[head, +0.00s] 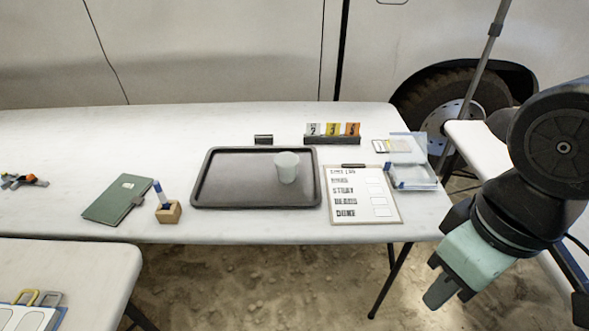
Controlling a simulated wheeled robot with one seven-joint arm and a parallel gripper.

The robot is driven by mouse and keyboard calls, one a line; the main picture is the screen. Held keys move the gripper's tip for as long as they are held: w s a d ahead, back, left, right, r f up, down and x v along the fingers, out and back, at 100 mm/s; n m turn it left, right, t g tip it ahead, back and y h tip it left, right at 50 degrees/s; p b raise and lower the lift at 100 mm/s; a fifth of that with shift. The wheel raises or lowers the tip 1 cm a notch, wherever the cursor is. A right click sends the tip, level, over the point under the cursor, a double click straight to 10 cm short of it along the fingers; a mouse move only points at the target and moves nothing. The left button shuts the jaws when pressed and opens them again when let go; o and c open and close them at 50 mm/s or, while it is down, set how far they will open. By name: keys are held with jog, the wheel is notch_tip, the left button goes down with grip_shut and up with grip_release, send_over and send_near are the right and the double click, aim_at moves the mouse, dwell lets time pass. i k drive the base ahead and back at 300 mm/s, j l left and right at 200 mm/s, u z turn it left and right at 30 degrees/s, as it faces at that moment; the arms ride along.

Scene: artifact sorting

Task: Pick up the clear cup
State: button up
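The clear cup (287,167) is whitish and translucent. It stands upright on the dark grey tray (225,199), right of the tray's middle. The tray lies on the white table (235,228). My gripper (436,295) is at the lower right, beyond the table's front right corner and over the sandy ground. It is well apart from the cup and points down and left. Its fingers are partly hidden by the viewing angle, so I cannot tell whether they are open or shut.
A clipboard (381,211), numbered cards in a holder (332,140) and clear boxes (413,178) lie right of and behind the tray. A wooden block with a brush (168,211) and a green notebook (112,203) lie left. Other tables stand at lower left and right.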

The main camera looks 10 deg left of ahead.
aim_at(286, 163)
jog(key=i+j+u, duration=0.9)
jog(key=i, duration=0.15)
